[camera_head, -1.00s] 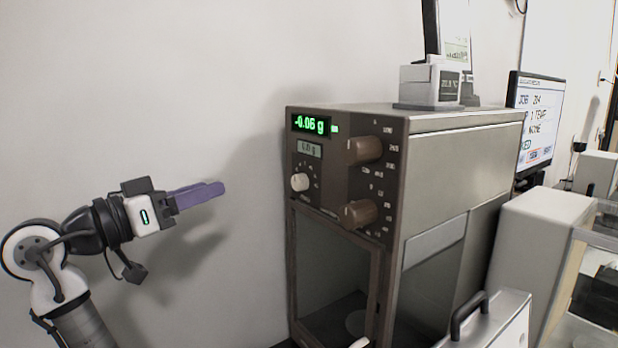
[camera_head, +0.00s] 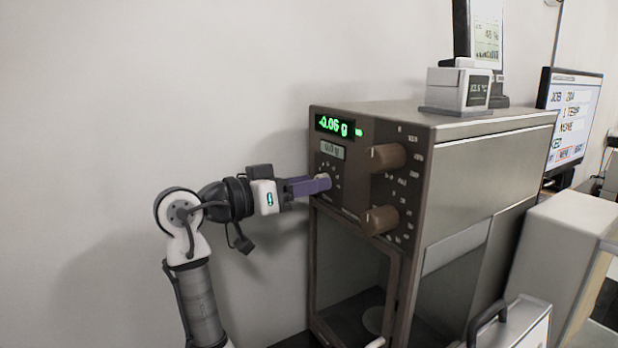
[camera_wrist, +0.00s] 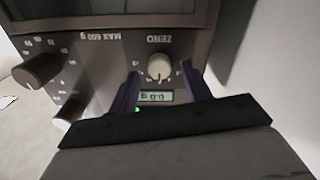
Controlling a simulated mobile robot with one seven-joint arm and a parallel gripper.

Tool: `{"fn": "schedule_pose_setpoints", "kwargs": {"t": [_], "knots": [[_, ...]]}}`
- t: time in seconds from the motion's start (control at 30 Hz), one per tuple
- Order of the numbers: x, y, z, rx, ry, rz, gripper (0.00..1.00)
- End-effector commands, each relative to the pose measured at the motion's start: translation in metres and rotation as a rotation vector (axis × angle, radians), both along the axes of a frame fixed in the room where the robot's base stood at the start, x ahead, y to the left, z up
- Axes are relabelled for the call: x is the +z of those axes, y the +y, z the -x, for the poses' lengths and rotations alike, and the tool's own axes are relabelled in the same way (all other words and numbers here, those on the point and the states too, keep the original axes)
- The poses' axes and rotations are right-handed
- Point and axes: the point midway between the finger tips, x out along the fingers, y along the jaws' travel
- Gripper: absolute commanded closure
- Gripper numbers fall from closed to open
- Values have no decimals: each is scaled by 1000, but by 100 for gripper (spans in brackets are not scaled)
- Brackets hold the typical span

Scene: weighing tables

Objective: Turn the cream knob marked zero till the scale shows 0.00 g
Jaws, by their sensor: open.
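The brown scale (camera_head: 490,155) stands against the wall, its green display (camera_head: 335,126) reading about -0.06 g, a little blurred. The cream zero knob (camera_head: 322,180) is on its front, mostly hidden behind my fingers in the head view. In the wrist view the cream knob (camera_wrist: 159,67) shows whole, upside down, below the word ZERO. My gripper (camera_head: 312,186) is at the panel, its purple fingers pointing at the knob. In the wrist view my gripper (camera_wrist: 165,85) is open, one finger on each side of the knob, with gaps between.
Two larger brown knobs, an upper one (camera_head: 388,156) and a lower one (camera_head: 380,219), sit right of the cream knob. A small grey display (camera_head: 332,150) is above it. A glass chamber (camera_head: 345,265) is below. A small white box (camera_head: 459,88) stands on top.

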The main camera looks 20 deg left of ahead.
Motion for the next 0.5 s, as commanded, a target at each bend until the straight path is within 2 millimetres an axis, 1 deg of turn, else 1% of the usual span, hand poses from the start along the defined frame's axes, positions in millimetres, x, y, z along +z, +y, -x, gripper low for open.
{"fn": "schedule_pose_setpoints", "kwargs": {"t": [0.13,0.37,0.4,0.5], "knots": [[0,-5,-6,0,0,-1,52],[-1,-5,-7,1,0,-2,52],[-1,-5,-6,1,0,-2,53],[-1,-5,-6,1,0,-2,66]]}}
